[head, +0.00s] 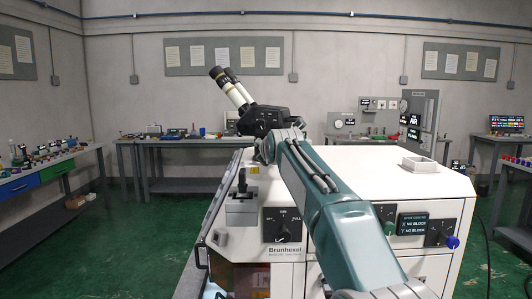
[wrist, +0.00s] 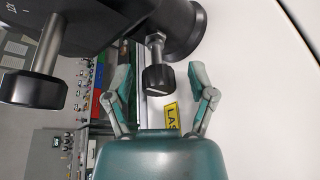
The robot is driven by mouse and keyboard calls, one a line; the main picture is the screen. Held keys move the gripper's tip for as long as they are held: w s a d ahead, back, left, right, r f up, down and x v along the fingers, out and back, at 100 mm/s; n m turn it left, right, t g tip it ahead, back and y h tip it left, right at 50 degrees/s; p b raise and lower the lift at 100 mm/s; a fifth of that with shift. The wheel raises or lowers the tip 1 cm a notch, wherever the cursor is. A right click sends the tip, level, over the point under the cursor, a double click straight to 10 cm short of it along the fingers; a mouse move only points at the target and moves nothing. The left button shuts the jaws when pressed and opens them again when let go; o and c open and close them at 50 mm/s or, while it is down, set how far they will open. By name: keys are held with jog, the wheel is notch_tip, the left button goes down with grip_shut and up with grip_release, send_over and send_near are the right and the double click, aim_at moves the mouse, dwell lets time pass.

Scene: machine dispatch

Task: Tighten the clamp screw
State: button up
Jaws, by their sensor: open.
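The clamp screw (wrist: 158,78) shows in the wrist view as a black knob on a short metal shaft, coming out of the black round base of the microscope (wrist: 185,28). My gripper (wrist: 161,73) is open, with one finger on each side of the knob. A gap shows between each finger and the knob, so it appears untouched. In the head view the microscope (head: 262,120), with its pale eyepiece tubes, stands on the white machine (head: 400,173). My arm reaches up to it there and hides the screw and my fingers.
A joystick box (head: 241,207) and a dial panel (head: 284,229) are at the machine's front left. A small display (head: 412,223) and a blue knob (head: 453,242) are at the right. A white open box (head: 419,165) stands on top. A yellow label (wrist: 172,114) lies below the screw.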

jog(key=shift+w+a, duration=0.1)
jog(key=shift+a, duration=0.2)
jog(key=shift+d, duration=0.25)
grip_shut()
jog(key=shift+f, duration=0.1)
jog(key=m+y, duration=0.2)
jog(key=m, duration=0.2)
jog(key=shift+f+t, duration=0.1)
jog(key=shift+t, duration=0.3)
jog(key=shift+f+m+t+y, duration=0.1)
jog(key=shift+m+t+y, duration=0.35)
jog(key=shift+m, duration=1.45)
jog(key=shift+m+t, duration=0.25)
jog(key=shift+m, duration=0.35)
